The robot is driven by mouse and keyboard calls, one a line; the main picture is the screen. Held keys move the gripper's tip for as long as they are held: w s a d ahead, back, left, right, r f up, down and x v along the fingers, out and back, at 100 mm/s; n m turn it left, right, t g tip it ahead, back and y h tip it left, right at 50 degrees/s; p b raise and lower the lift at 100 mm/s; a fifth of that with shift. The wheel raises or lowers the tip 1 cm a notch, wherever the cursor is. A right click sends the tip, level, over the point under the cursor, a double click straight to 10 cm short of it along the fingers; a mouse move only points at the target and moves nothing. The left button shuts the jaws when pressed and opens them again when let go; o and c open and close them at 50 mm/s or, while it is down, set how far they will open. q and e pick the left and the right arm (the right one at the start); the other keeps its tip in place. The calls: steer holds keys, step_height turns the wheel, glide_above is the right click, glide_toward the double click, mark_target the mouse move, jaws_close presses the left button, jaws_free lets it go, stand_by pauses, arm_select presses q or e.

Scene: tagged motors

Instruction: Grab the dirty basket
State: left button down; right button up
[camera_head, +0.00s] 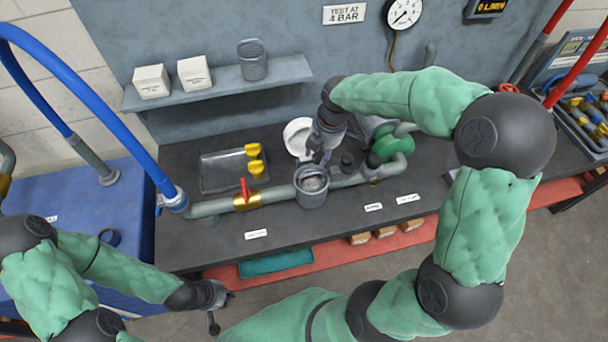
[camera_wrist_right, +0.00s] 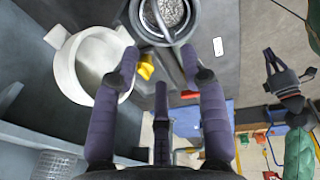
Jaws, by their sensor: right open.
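A grey mesh basket (camera_wrist_right: 168,12) with dark grime in it sits inside the open round strainer housing (camera_head: 311,197) on the pipe. In the right wrist view a thin bail handle rises across the housing mouth. My right gripper (camera_head: 320,157) is open and empty, its fingers (camera_wrist_right: 160,62) pointing toward the housing from behind and above, apart from the basket as far as I can tell. My left gripper (camera_head: 220,308) hangs low past the bench's front left, its fingers spread and empty. Another mesh basket (camera_head: 253,66) stands on the wall shelf.
A white pot (camera_head: 298,135) stands just behind the housing. A red-handled valve (camera_head: 246,192) is left of it and a green pump (camera_head: 388,147) is right. A grey tray (camera_head: 222,174) and yellow parts (camera_head: 254,160) lie at left. The bench front is mostly clear.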

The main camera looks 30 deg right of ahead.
steer(key=b, duration=0.1)
glide_toward(312, 170)
steer(key=s+a, duration=0.2)
steer(key=shift+w+a+f+b, duration=0.1)
steer(key=shift+f+b, duration=0.1)
steer(key=shift+f, duration=0.65)
steer(key=shift+w+a+f+b, duration=0.1)
steer(key=shift+f+b, duration=0.15)
steer(key=shift+f, duration=0.6)
steer(key=shift+w+a+f+b, duration=0.1)
steer(key=shift+a+f+b, duration=0.1)
steer(key=shift+f, duration=0.6)
steer(key=shift+c, duration=0.3)
steer(key=shift+r, duration=0.1)
jaws_close()
